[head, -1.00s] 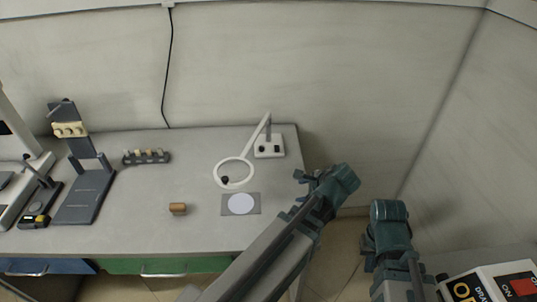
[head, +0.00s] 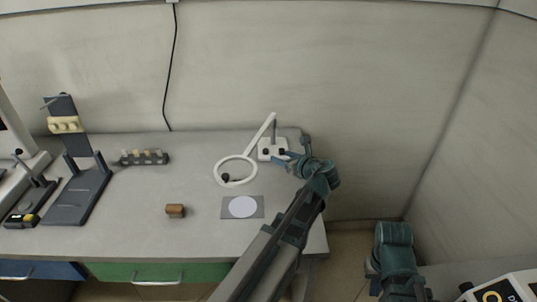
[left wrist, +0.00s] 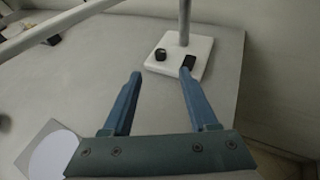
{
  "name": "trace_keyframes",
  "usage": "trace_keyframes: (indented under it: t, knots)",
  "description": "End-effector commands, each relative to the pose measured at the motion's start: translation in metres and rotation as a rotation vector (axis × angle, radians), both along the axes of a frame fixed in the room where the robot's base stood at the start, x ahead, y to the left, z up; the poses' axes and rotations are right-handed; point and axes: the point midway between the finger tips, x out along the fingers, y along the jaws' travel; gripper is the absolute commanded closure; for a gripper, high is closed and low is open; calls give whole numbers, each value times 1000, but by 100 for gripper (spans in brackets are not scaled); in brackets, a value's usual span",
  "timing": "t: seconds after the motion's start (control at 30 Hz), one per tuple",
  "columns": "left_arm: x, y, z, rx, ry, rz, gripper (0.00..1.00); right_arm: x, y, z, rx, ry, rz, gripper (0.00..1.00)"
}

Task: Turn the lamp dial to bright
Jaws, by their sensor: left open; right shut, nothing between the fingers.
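The ring lamp has a white base (head: 270,142) at the back right of the table, with a post and a slanted arm to a white ring (head: 217,176). My left gripper (head: 285,158) is at the front right of the base. Its open fingers (left wrist: 160,76) point at the base, with the dial seen between the tips, apart from them. My right gripper (head: 371,276) is shut and empty, right of the table.
A grey plate with a white disc (head: 242,207) and a brown cylinder (head: 175,211) lie in front of the lamp. A rack of small items (head: 145,158) and a dark stand (head: 78,195) are further left. Walls stand behind and to the right.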

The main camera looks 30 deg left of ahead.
Motion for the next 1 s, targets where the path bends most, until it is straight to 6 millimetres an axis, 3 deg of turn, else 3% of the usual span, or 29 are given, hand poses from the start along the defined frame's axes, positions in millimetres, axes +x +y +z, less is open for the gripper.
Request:
trace_keyframes:
  t: [0.2, 0.5, 1.0]
  knots:
    - [25, 38, -23, -2, 0, 4, 41, 0, 0, -23, 0, 0, 0, 100]
    - [46, 75, -39, -2, -1, 3, 41, 0, 0, -38, 0, 0, 0, 100]
    - [52, 85, -42, -3, -1, 1, 41, 0, 0, -42, 0, 0, 0, 100]
